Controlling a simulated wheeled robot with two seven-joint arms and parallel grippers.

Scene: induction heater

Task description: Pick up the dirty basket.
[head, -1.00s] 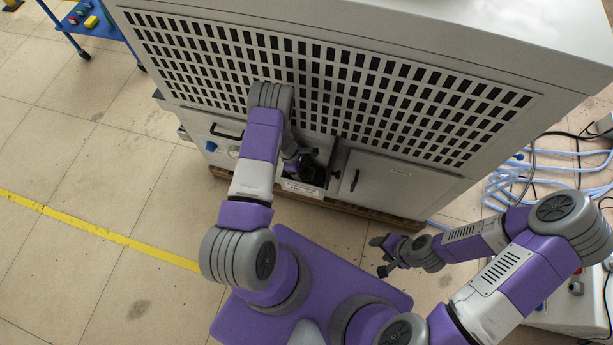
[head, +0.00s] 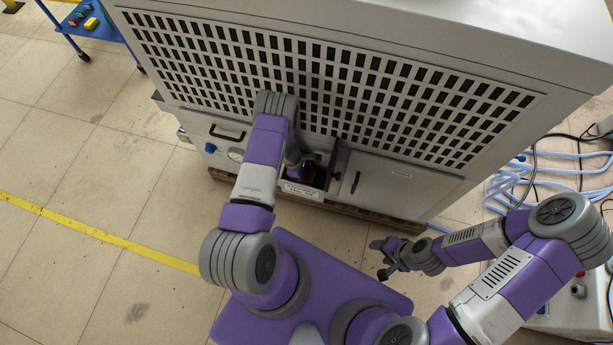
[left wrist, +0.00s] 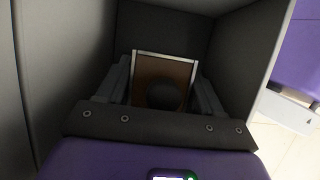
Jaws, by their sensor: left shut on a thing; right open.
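The basket (left wrist: 164,65) shows in the left wrist view as a brown panel with a pale metal rim, inside a dark-walled compartment (left wrist: 165,25). A dark round knob (left wrist: 163,95) stands in front of it. My left gripper (left wrist: 164,88) is inside the compartment, a finger on each side of the knob, and is shut on the basket. The exact contact is too dark to see. In the head view, my left gripper (head: 303,169) is partly hidden in the open bay of the grey heater cabinet. My right gripper (head: 384,258) is open and empty, in front of the cabinet.
The grey cabinet (head: 400,175) has a dark slotted grille above the bay. A small open door edge (head: 337,172) stands right of the bay. Pale blue hoses (head: 530,170) lie at the right. A blue cart (head: 95,22) stands at the upper left. Floor at the left is clear.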

